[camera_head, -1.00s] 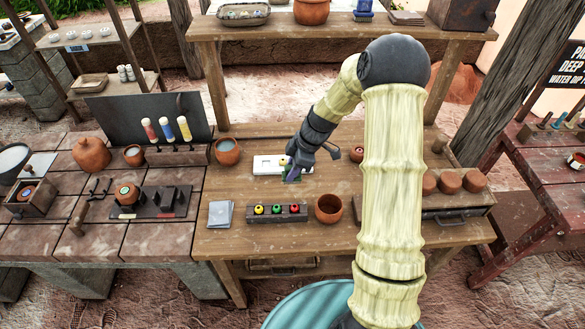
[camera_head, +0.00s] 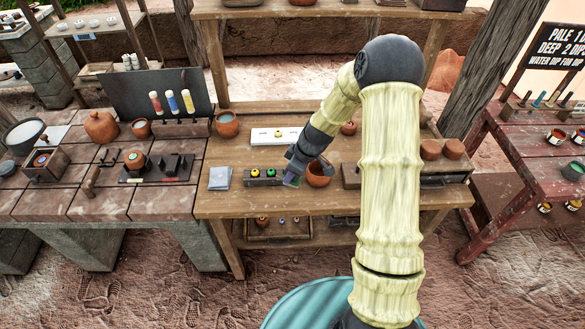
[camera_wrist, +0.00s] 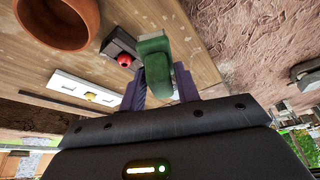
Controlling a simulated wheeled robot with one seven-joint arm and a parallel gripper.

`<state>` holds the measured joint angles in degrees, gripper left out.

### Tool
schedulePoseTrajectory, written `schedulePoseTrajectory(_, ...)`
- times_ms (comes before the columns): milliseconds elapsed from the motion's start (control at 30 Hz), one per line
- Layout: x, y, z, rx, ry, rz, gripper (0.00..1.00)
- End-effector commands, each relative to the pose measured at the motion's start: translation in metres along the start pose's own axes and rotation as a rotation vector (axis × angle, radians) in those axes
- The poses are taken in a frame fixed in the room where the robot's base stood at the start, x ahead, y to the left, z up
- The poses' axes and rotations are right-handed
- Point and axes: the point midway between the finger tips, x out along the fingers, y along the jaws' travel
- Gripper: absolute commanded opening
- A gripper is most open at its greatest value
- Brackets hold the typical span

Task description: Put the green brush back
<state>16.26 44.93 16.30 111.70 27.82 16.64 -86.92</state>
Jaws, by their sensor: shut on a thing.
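My gripper (camera_wrist: 158,85) is shut on the green brush (camera_wrist: 155,62), which sits between its purple fingers in the wrist view. In the head view, my gripper (camera_head: 292,180) is above the front of the wooden table, near the right end of a dark block with coloured knobs. The brush is hardly visible there. Red, yellow and blue brushes stand upright in a rack (camera_head: 198,129) on the tiled counter at the left, before a dark panel. My gripper is well to the right of this rack.
The dark knob block (camera_head: 250,177) and a clay bowl (camera_head: 320,175) are close to my gripper. A white slab (camera_head: 262,135) lies behind it. A clay cup (camera_head: 227,126) stands just right of the rack. A grey stack (camera_head: 219,180) lies at the table's left.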

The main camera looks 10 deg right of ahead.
Motion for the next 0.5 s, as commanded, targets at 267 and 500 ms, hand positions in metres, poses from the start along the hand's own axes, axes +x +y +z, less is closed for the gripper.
schedulePoseTrajectory(267, 0.015, 0.0, 0.011, 0.248, -0.004, 0.091, 0.11)
schedulePoseTrajectory(500, 0.029, 0.0, 0.029, 0.564, 0.0, 0.22, 0.11)
